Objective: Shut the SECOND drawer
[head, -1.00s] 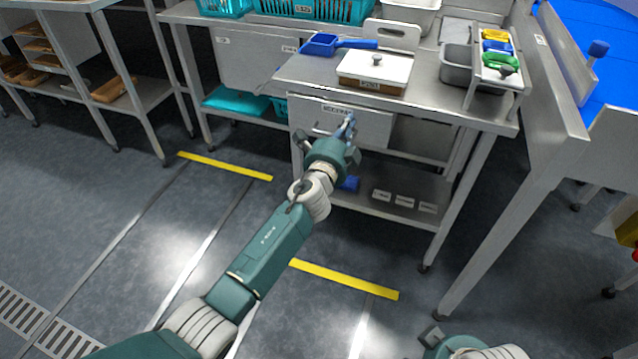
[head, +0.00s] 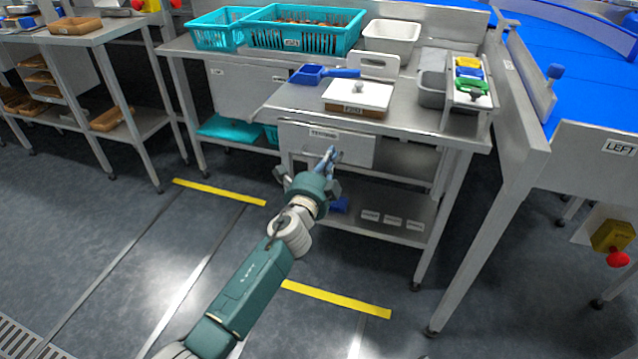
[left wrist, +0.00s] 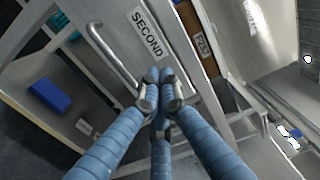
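The drawer labelled SECOND (head: 358,147) is under the top of the steel bench, its front facing me. In the left wrist view its front (left wrist: 178,72) and bar handle (left wrist: 108,52) show close up. I cannot tell for sure whether it stands slightly out or is flush. My left gripper (head: 332,156) is in front of the drawer's lower part. In the left wrist view its blue fingers (left wrist: 158,86) are drawn together with nothing between them. The fingertips overlap the drawer front beside the handle; contact is unclear. My right gripper is out of view.
The bench top (head: 296,98) holds a blue scoop (head: 308,74), a white-lidded box (head: 358,95), a grey bin and a rack of coloured tools. A lower shelf (head: 400,237) is below. Blue conveyor stands right; the floor in front is clear.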

